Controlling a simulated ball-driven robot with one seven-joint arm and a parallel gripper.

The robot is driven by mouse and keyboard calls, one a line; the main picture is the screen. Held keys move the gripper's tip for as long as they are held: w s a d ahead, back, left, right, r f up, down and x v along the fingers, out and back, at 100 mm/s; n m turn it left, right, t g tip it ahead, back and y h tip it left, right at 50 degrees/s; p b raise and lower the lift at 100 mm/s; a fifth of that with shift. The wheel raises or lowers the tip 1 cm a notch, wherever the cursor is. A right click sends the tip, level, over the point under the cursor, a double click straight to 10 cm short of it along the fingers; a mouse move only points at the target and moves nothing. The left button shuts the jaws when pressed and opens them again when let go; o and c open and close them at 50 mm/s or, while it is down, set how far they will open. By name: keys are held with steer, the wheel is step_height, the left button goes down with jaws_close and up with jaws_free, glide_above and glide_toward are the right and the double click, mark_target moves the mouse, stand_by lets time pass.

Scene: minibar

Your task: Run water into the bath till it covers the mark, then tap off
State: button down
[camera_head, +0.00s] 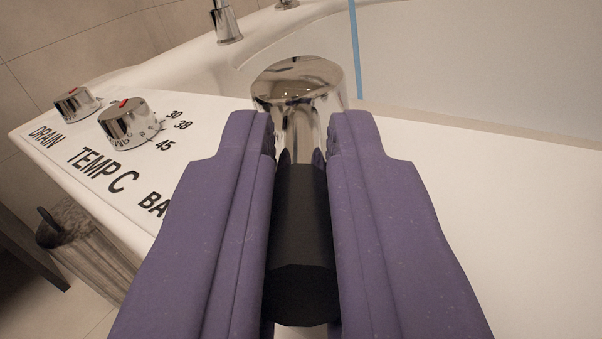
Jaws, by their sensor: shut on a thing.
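My gripper (301,145) is shut on a chrome tap handle (297,82) on the bath's white rim (500,195). The purple fingers press on both sides of its near part, and a black piece lies between them. A label starting "BA" (154,204) is partly hidden by the left finger. The white bath (430,50) lies beyond the rim. A thin blue upright strip (356,50) shows against the bath behind the handle; I cannot tell whether it is the mark or water. No water level can be made out.
A TEMP C knob (131,124) with a red mark and a DRAIN knob (76,104) stand left of the handle. A chrome fitting (226,24) rises at the far rim. A grey bin-like container (92,245) stands below left. The right rim is clear.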

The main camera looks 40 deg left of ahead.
steer(key=c, duration=1.1)
jaws_free()
steer(key=p+v, duration=0.3)
steer(key=v, duration=0.5)
steer(key=shift+a+f, duration=0.1)
